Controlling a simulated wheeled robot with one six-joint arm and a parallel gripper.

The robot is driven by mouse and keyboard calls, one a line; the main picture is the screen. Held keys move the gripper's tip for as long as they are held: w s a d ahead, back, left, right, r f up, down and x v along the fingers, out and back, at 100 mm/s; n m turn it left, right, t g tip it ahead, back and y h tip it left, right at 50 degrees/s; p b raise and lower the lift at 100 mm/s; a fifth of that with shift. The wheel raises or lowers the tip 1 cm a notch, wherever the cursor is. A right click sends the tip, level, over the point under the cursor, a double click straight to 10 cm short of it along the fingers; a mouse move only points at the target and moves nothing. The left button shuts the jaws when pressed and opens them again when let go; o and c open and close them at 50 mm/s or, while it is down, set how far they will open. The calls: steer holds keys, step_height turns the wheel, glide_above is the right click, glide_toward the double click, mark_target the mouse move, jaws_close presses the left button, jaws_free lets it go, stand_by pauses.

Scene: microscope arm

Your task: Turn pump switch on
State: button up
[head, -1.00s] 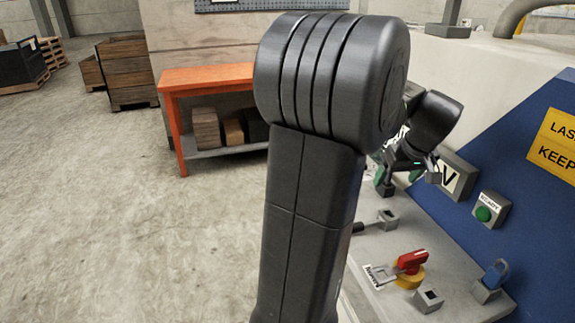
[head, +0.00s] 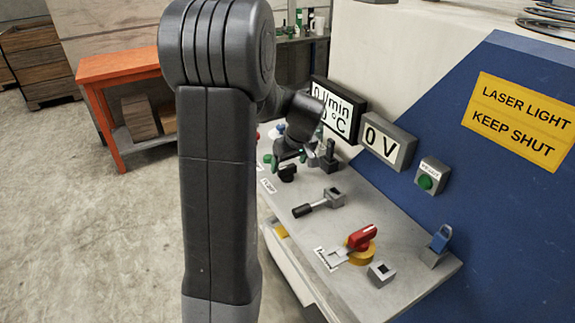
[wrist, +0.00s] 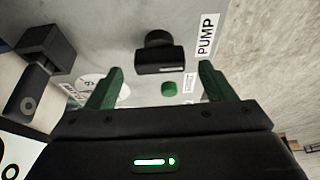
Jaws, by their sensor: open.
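The pump switch is a black rotary knob (wrist: 160,53) beside the PUMP label (wrist: 207,35) on the grey panel. In the wrist view it stands just beyond and between the tips of my gripper (wrist: 159,72). The two green fingers are spread wide, with nothing held. In the head view a black knob (head: 288,173) shows just below my gripper (head: 279,160), partly covered by it. I cannot tell whether the fingers touch the knob. A display (head: 335,110) behind reads 0 l/min and 0 °C.
A small green round piece (wrist: 169,88) lies near the fingers. A 0 V display (head: 387,142) and green button (head: 426,181) are on the wall. My arm covers the panel's left.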

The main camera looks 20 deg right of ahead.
mark_target(287, 171)
steer(key=shift+x, duration=1.25)
steer(key=c, duration=1)
